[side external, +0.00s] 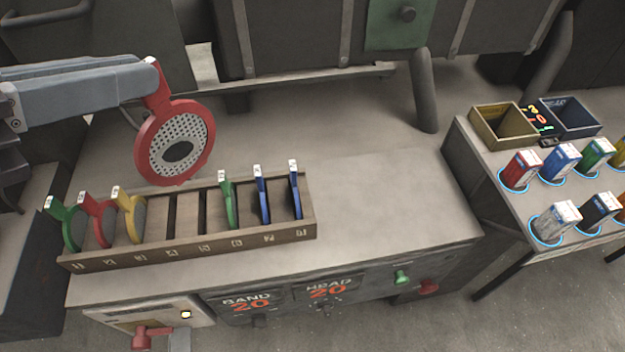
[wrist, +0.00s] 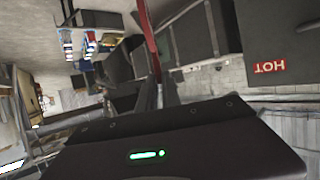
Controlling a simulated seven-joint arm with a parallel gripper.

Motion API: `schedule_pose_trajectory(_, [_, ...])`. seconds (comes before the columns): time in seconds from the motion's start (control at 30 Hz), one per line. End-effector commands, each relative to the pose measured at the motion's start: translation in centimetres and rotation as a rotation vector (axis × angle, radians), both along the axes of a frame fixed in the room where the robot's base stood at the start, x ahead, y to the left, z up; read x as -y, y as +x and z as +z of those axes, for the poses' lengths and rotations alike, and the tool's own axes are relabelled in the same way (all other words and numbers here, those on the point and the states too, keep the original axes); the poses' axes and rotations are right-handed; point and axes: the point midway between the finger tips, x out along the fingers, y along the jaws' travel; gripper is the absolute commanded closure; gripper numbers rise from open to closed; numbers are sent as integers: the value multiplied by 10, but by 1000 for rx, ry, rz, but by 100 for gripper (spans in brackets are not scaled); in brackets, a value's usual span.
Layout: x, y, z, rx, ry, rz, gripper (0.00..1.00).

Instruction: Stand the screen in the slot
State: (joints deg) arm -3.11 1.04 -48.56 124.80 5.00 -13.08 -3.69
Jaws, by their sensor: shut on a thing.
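My gripper (side external: 152,78) is shut on the tab of a round red-rimmed screen (side external: 205,128). The screen hangs upright, its face turned to the side camera. Its pale mesh is perforated, with a dark oval patch in the middle; I cannot tell whether this is a hole. It is above the back of a wooden slotted rack (side external: 190,250), seemingly clear of it. The rack has bare slots in its middle. In the wrist view the screen shows as a thin red strip (wrist: 148,38) beyond my fingers.
The rack holds green (side external: 68,228), red (side external: 98,222) and yellow (side external: 131,218) screens at left, and green (side external: 229,205) and two blue (side external: 261,195) ones at right. Bare bench lies right of it. A side table carries bins (side external: 503,125) and several coloured packs (side external: 521,170).

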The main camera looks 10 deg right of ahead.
Motion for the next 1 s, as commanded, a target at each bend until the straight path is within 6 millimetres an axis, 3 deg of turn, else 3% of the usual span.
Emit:
schedule_pose_trajectory(0.17, [53,28,10,-3,1,-104,100])
schedule_pose_trajectory(0.27, [94,51,-3,-5,4,-164,100])
schedule_pose_trajectory(0.4, [158,71,-50,-6,8,-238,100])
schedule_pose_trajectory(0.6, [225,69,-126,-1,6,-322,100])
schedule_pose_trajectory(0.77, [246,62,-158,2,4,-353,100])
schedule_pose_trajectory(1.0, [249,60,-213,-1,4,-359,100])
